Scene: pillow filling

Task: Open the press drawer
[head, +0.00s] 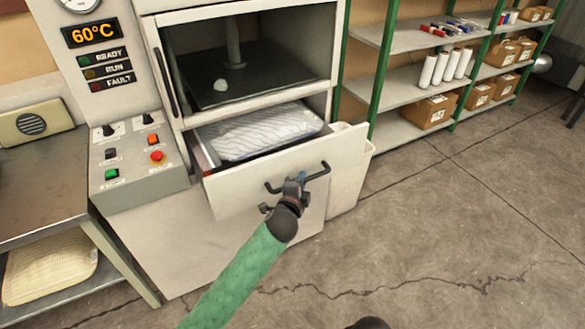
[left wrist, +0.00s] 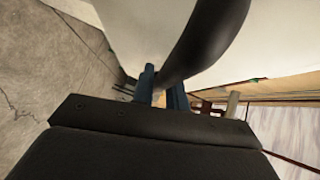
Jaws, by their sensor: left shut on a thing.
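The press drawer (head: 235,192) is pulled out part way from the lower part of the white press, and its inside shows. A pale pillow with wavy lines (head: 262,130) lies in it. A dark bar handle (head: 318,172) is fixed across the drawer front. My left gripper (head: 300,178) is at the middle of this handle and is shut on it. In the left wrist view the dark handle (left wrist: 205,45) passes between the blue fingers (left wrist: 160,88).
Above the drawer is an open chamber with a dark plate (head: 235,85). A control panel (head: 135,150) is at the left, beside a metal table (head: 35,180). A white bin (head: 350,170) stands close right of the drawer. Green shelving (head: 410,75) is behind. The floor in front is clear.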

